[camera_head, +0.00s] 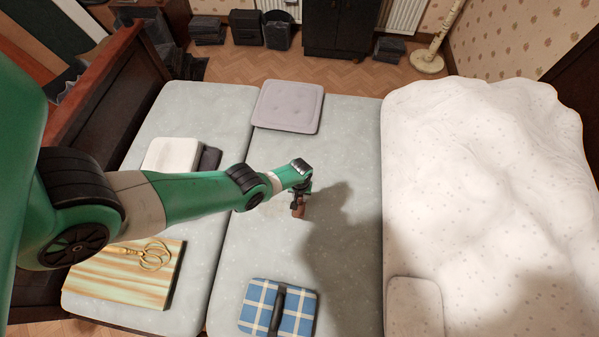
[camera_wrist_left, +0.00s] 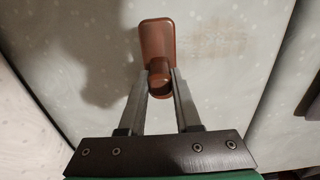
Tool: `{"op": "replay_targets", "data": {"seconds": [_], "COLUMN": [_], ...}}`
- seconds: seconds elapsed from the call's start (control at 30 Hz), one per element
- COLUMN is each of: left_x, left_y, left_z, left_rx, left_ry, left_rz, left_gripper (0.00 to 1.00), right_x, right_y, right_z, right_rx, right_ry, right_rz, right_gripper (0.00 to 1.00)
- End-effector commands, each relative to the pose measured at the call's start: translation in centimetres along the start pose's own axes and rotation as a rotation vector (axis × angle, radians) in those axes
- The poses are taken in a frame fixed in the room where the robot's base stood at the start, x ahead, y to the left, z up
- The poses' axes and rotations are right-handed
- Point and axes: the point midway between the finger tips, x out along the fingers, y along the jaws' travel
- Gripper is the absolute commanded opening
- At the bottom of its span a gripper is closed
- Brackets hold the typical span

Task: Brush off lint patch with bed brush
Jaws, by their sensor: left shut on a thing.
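My left gripper (camera_head: 302,187) is over the middle grey mattress. In the left wrist view its two fingers (camera_wrist_left: 160,80) are shut on the handle of a brown bed brush (camera_wrist_left: 155,40). In the head view the brush (camera_head: 298,207) hangs just under the fingers, low over the mattress; I cannot tell whether it touches. A faint brownish lint patch (camera_wrist_left: 215,40) lies on the pale cover to the right of the brush head in the left wrist view. I cannot make the patch out clearly in the head view. My right gripper is in neither view.
A grey cushion (camera_head: 289,105) lies at the far end and a blue checked pad (camera_head: 261,300) at the near end. A striped board (camera_head: 110,283) with a brass ring piece (camera_head: 155,256) lies left. A raised white duvet (camera_head: 480,170) borders the right. The mattress around the brush is clear.

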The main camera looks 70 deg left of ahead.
Motion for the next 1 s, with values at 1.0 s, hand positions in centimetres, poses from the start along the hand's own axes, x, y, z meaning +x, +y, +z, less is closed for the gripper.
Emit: {"op": "replay_targets", "data": {"seconds": [1.0], "left_x": [3.8], "left_y": [-16.2], "left_z": [0.0], "left_rx": [-0.010], "left_ry": [0.000], "left_rz": [0.000], "left_gripper": [0.00], "right_x": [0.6], "right_y": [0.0], "right_z": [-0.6], "right_rx": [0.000], "right_ry": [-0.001], "right_rz": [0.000], "right_gripper": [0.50]}}
